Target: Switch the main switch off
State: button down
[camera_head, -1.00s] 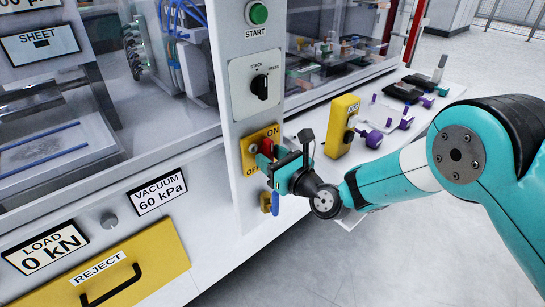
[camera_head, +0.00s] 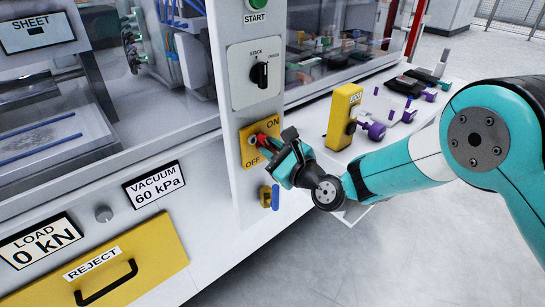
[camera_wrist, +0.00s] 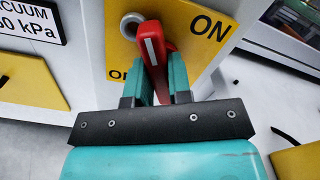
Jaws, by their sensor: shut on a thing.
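The main switch is a red handle (camera_head: 262,139) on a yellow plate (camera_head: 249,157) marked ON at the upper right and OFF at the lower left. My gripper (camera_head: 277,152) reaches it from the right and is shut on the red handle. In the wrist view the red handle (camera_wrist: 152,45), with a white stripe, stands between the two teal fingers (camera_wrist: 160,80). The fingers partly cover the OFF label there, while ON is clear. I cannot tell for sure which mark the handle points to.
A black selector knob (camera_head: 260,75) and the green START button (camera_head: 256,4) are above the switch. A small yellow block with a blue tag (camera_head: 275,197) hangs below it. A yellow box (camera_head: 344,115) and purple-knobbed parts stand on the ledge to the right.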

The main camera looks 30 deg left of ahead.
jog(key=shift+f+n+b, duration=0.2)
jog(key=shift+n+b, duration=0.4)
jog(key=shift+n, duration=0.6)
jog(key=shift+r+n, duration=0.2)
jog(key=shift+n, duration=0.4)
jog(key=n+b, duration=0.2)
jog(key=shift+f+n, duration=0.2)
jog(key=shift+n, duration=0.1)
jog(key=n+b, duration=0.5)
jog(key=shift+r+n, duration=0.1)
jog(key=shift+n, duration=0.3)
jog(key=c, duration=1)
grip_release()
jog(key=shift+r, duration=0.1)
jog(key=shift+o, duration=0.2)
